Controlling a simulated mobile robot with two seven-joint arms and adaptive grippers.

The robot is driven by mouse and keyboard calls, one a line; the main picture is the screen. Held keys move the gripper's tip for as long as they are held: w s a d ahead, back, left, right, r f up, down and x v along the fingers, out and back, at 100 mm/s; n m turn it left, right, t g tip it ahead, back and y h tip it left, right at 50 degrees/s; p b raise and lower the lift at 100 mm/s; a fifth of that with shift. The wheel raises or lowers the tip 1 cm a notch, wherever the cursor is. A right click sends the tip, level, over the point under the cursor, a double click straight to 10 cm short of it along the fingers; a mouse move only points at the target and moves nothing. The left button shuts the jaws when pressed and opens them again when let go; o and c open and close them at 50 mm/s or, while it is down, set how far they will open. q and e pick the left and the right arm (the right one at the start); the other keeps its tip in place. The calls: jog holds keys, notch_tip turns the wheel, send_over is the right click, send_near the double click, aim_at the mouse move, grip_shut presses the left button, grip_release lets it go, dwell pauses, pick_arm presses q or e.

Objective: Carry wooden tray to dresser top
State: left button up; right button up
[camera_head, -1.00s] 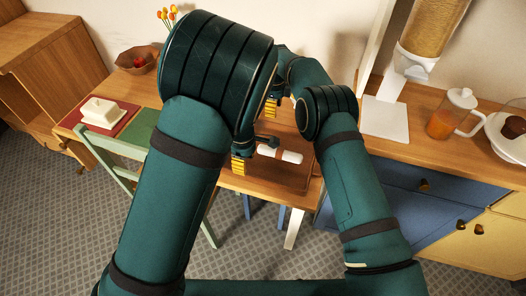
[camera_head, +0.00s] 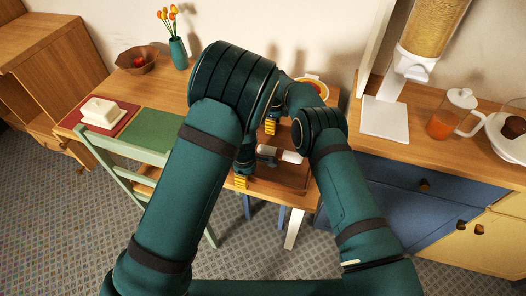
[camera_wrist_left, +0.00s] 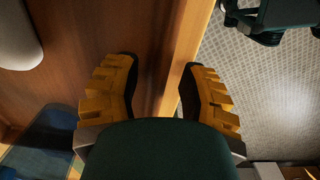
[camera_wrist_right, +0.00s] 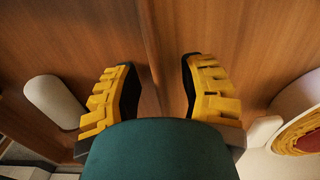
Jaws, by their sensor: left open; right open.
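The brown wooden tray (camera_head: 288,176) lies on the wooden table, partly hidden by my arms. A white roll-shaped item (camera_head: 292,156) lies in it. My left gripper (camera_head: 241,181) is open at the tray's left end near the table's front edge. In the left wrist view its fingers (camera_wrist_left: 160,90) stand either side of the tray's wall. My right gripper (camera_head: 270,126) is open farther back. In the right wrist view its fingers (camera_wrist_right: 158,90) stand either side of a tray wall. Neither finger pair visibly touches the wall. The dresser top (camera_head: 415,145) is at the right.
A white-based dispenser (camera_head: 385,118), a pitcher of orange drink (camera_head: 442,122) and a white round appliance (camera_head: 510,140) stand on the dresser. The table also holds a vase (camera_head: 179,53), a bowl (camera_head: 136,62), a butter dish (camera_head: 103,111) and a plate (camera_head: 312,84). A green chair (camera_head: 110,160) stands in front.

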pick_arm(q)
grip_shut()
pick_arm(e)
grip_shut()
pick_arm(q)
jog(key=shift+r, duration=0.2)
pick_arm(e)
jog(key=shift+r, duration=0.25)
